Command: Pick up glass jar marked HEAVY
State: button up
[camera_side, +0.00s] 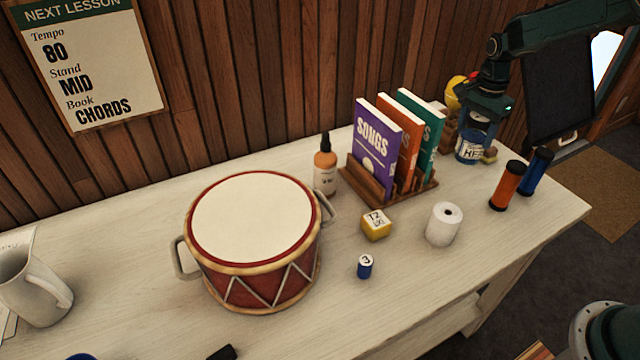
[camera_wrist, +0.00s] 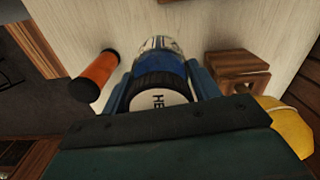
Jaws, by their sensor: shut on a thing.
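In the wrist view, the jar (camera_wrist: 158,85) has a dark-rimmed lid with a white top whose lettering is partly hidden. The fingers of my gripper (camera_wrist: 162,78) press on both sides of it. The jar looks upright; I cannot tell whether its base touches the table.
An orange cylinder (camera_side: 508,186) and a blue one (camera_side: 535,172) stand to the jar's right, near the table edge. A wooden book rack (camera_side: 385,190) with several books is to its left. A white roll (camera_side: 444,224) stands in front. A yellow object (camera_side: 455,92) is behind.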

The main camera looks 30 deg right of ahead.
notch_tip(320, 180, up, 13)
jog(key=shift+r, duration=0.1)
dwell(0.3)
jog(key=shift+a, duration=0.1)
dwell(0.4)
